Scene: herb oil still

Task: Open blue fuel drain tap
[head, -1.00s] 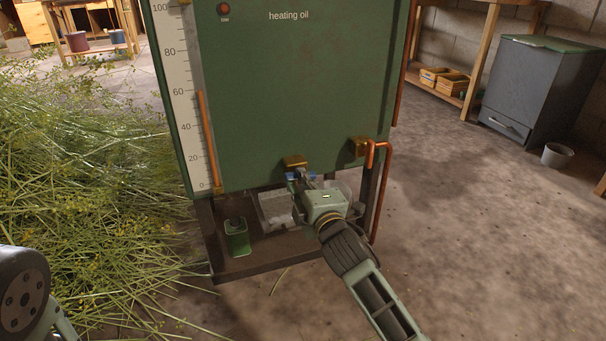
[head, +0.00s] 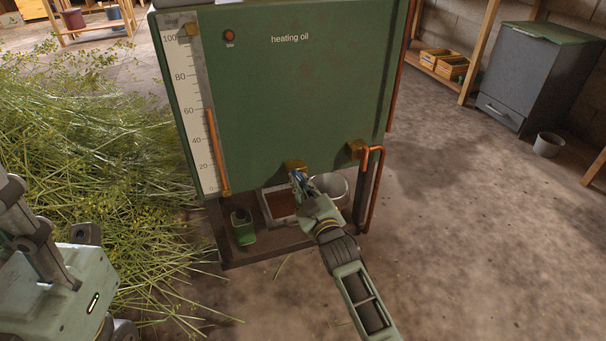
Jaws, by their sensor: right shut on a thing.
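The green heating oil tank (head: 300,100) stands ahead with a brass drain fitting (head: 295,166) at its lower front edge. The blue tap handle (head: 298,178) shows just below that fitting, partly hidden by my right gripper (head: 302,186). My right gripper is shut on the handle, which points down toward me. Below it a pale tray (head: 267,213) has a brown surface inside. My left gripper (head: 70,290) shows in part at the lower left, and its fingertips cannot be made out.
A green can (head: 243,229) stands left of the tray on the tank's lower shelf, and a pale bucket (head: 333,186) stands behind right. A copper pipe (head: 374,190) runs down at the right. Cut herbs (head: 90,170) cover the left floor. The right floor is mostly clear.

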